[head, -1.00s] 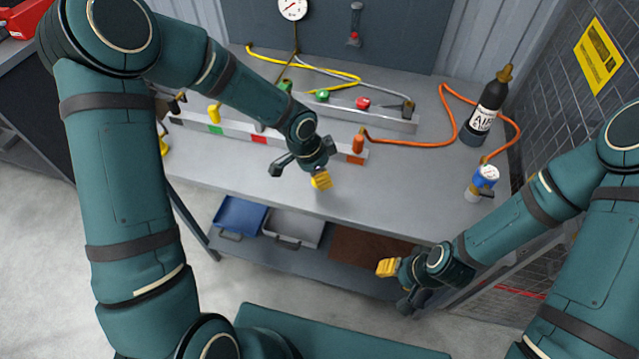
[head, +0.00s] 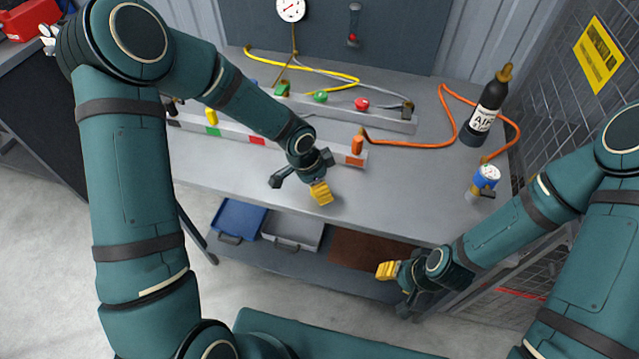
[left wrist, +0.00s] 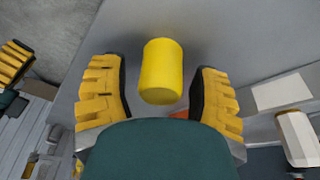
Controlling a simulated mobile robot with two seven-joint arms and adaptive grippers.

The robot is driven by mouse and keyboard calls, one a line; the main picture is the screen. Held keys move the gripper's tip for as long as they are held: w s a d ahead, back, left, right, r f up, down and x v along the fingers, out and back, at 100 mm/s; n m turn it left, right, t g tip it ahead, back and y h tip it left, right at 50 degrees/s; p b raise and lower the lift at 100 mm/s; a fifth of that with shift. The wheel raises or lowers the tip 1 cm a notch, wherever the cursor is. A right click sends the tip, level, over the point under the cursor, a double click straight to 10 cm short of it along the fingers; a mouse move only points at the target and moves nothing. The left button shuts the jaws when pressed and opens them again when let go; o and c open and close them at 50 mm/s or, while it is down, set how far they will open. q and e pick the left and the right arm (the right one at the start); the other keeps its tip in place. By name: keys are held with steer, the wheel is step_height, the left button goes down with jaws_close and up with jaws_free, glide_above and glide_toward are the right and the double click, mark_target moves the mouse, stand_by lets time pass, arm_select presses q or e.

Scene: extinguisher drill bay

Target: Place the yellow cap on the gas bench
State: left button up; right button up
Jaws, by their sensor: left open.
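The yellow cap (left wrist: 161,72) is a plain cylinder, shown in the left wrist view against the grey bench top (left wrist: 215,35). It is between the two spread fingers of my left gripper (left wrist: 160,92), with a gap on each side. In the head view my left gripper (head: 299,188) is low over the front middle of the gas bench (head: 400,180), and the cap there is hidden by it. My right gripper (head: 397,291) is off the bench's front edge, fingers apart, with nothing seen in it.
A rail with coloured marks (head: 235,136) and an orange fitting (head: 357,143) lies behind my left gripper. A yellow fitting (head: 211,116) stands on it.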

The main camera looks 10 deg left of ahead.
arm_select(q)
steer(key=shift+r, duration=0.25)
steer(key=p+v, duration=0.3)
steer(key=v, duration=0.8)
steer(key=shift+r+p, duration=0.35)
steer(key=shift+r, duration=0.05)
steer(key=shift+s, duration=0.1)
